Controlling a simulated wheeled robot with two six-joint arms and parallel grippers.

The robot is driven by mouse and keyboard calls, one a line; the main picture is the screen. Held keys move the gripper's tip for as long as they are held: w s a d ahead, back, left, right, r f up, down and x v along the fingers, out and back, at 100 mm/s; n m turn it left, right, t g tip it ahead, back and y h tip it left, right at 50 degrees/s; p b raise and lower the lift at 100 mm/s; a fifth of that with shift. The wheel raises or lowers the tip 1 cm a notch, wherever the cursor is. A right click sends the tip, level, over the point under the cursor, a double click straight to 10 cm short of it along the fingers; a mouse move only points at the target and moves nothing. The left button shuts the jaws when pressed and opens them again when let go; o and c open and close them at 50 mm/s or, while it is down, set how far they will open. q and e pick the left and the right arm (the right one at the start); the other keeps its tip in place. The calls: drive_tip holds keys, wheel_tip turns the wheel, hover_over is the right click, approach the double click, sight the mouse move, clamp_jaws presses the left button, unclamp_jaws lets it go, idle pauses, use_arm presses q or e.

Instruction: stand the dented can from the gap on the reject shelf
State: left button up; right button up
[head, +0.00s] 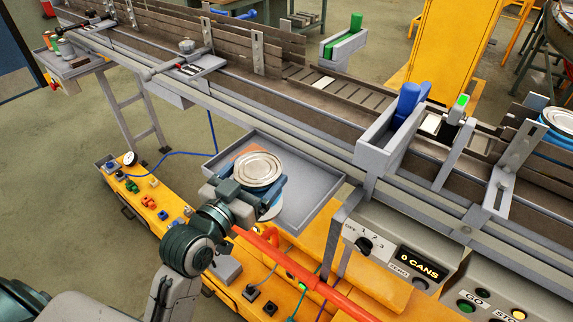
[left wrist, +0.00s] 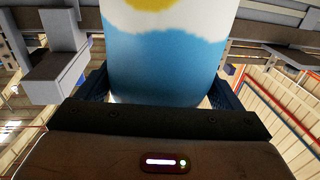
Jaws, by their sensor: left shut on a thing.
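My left gripper (head: 240,192) is shut on a can (head: 259,169), which shows its silver lid facing up in the head view. The can looks upright. In the left wrist view the can (left wrist: 165,65) fills the middle between the fingers, with a blue, white and yellow label; no dent shows there. The reject shelf (head: 318,188) looks to be the grey, low-rimmed tray beside the conveyor. The can is over its left part; I cannot tell whether its base touches the tray. My right gripper is not in view.
The conveyor (head: 330,110) with its side rails runs behind the shelf. A grey bracket with a blue part (head: 408,100) stands to the right. A control box reading "0 CANS" (head: 418,262) is at front right. The shelf's right part is bare.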

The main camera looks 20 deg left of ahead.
sight(272, 160)
use_arm(q)
drive_tip(key=p+x, duration=0.1)
drive_tip(key=x, duration=0.4)
drive_tip(key=shift+w+d+p, duration=0.2)
drive_tip(key=shift+w+p, duration=0.1)
drive_tip(key=shift+p, duration=0.1)
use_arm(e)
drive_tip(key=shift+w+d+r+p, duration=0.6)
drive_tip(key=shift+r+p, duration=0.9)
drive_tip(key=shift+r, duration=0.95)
use_arm(q)
drive_tip(key=w+d+f, duration=0.1)
drive_tip(key=w+f, duration=0.3)
drive_tip(key=w, duration=0.2)
drive_tip(key=shift+d+f, duration=0.35)
drive_tip(key=shift+d, duration=0.05)
drive_tip(key=o, duration=0.9)
drive_tip(key=shift+w+f, duration=0.1)
drive_tip(key=b+v, duration=0.4)
drive_tip(key=v, duration=0.7)
drive_tip(key=shift+s+a, duration=0.1)
drive_tip(key=shift+s, duration=0.4)
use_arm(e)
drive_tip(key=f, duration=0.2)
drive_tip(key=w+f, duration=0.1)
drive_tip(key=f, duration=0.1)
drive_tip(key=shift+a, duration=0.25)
